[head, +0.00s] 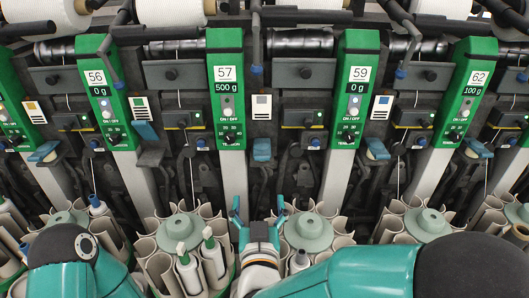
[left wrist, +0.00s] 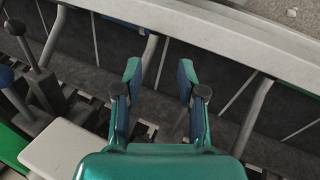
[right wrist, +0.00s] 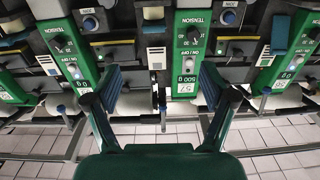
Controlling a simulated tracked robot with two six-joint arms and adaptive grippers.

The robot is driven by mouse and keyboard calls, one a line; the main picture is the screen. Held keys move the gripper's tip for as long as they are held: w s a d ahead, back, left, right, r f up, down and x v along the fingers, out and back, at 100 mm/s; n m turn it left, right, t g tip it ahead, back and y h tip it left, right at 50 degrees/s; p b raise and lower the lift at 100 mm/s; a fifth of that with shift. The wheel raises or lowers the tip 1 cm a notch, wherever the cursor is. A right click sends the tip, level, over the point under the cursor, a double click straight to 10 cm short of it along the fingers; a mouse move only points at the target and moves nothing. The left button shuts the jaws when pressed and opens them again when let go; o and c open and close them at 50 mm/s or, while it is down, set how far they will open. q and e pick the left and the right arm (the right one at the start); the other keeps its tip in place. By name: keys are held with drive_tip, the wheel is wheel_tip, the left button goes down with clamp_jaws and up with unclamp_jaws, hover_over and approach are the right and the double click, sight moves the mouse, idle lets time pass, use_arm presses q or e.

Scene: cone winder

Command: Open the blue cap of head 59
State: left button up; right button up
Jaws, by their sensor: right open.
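Head 59 has a green panel (head: 355,90) right of centre in the head view, with a display reading 0 g. A blue paddle-like cap (head: 376,148) sits low to the right of this panel, and a similar blue cap (head: 262,150) sits to its left; I cannot tell which belongs to head 59. My right gripper (head: 259,212) is open and empty, below the left one of these caps and apart from it. In the right wrist view its fingers (right wrist: 162,95) are wide apart. My left gripper (left wrist: 158,85) shows only in the left wrist view, open and empty.
Panel 57 (head: 226,90) and panel 62 (head: 467,90) flank head 59. Round bobbin magazines with grey tubes, one with a green hub (head: 309,228), stand below. White yarn cones (head: 170,12) lie above. The left wrist view shows a pale rail (left wrist: 220,45) near the fingers.

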sight(262, 155)
drive_tip(key=w+p, duration=0.1)
drive_tip(key=w, duration=0.4)
drive_tip(key=w+p, duration=0.1)
drive_tip(key=w, duration=0.5)
drive_tip(key=w+p, duration=0.1)
drive_tip(key=w, duration=0.4)
drive_tip(key=shift+w+d+p, duration=0.15)
drive_tip(key=shift+d+p, duration=0.15)
drive_tip(key=shift+c, duration=0.3)
